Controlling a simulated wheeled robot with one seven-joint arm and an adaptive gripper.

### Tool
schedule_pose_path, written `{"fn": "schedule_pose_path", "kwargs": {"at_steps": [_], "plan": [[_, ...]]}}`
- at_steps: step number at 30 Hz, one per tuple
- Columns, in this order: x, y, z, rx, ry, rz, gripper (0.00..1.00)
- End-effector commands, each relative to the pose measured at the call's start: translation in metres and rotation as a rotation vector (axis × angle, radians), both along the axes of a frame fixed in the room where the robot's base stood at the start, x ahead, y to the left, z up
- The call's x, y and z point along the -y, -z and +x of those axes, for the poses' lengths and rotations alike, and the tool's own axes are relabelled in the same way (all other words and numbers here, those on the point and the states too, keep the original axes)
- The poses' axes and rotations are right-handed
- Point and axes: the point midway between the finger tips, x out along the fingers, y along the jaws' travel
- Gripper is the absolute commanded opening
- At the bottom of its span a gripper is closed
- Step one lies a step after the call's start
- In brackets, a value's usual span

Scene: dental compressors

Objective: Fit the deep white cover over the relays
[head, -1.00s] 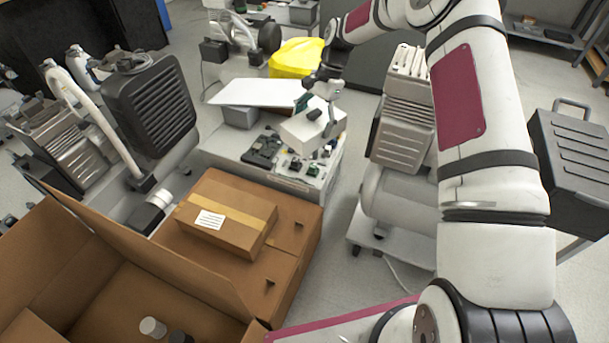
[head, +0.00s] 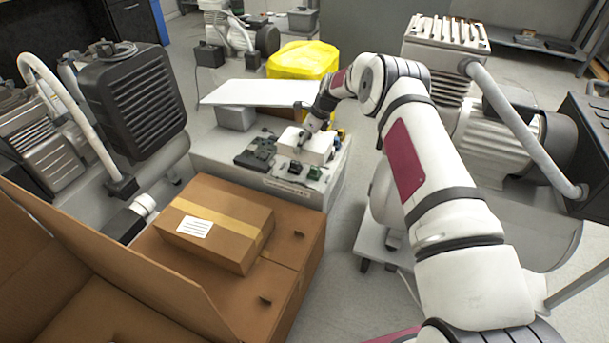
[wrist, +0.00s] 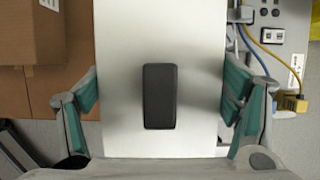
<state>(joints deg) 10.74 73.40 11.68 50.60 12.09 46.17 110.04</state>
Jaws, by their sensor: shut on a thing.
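The deep white cover (head: 318,148) is a box with a black grip (wrist: 160,95) on its top. It is at the right part of the light grey unit's top (head: 225,160), low over that surface or on it; I cannot tell which. My gripper (wrist: 162,88) is shut on the cover, with teal-padded fingers at its two sides in the wrist view. In the head view my gripper (head: 312,130) is above the cover. Small green and black parts (head: 314,172) show in front of the cover. Whatever is under the cover is hidden, so I cannot tell which parts are the relays.
A flat white panel (head: 258,92) lies behind, next to a yellow covered object (head: 302,62). A black module (head: 256,153) sits left of the cover. Cardboard boxes (head: 215,220) stand in front. Blue and yellow wires (wrist: 258,48) run right of the cover.

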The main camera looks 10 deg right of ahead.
Motion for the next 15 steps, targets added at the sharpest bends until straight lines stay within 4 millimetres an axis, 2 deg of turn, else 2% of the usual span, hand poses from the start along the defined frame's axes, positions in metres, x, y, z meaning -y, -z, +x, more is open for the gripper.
{"fn": "schedule_pose_path", "kwargs": {"at_steps": [9,15], "plan": [[0.0,0.052,0.0,-0.001,0.001,0.001,0.46],[0.0,0.069,-0.001,-0.001,0.0,0.001,0.46]]}}
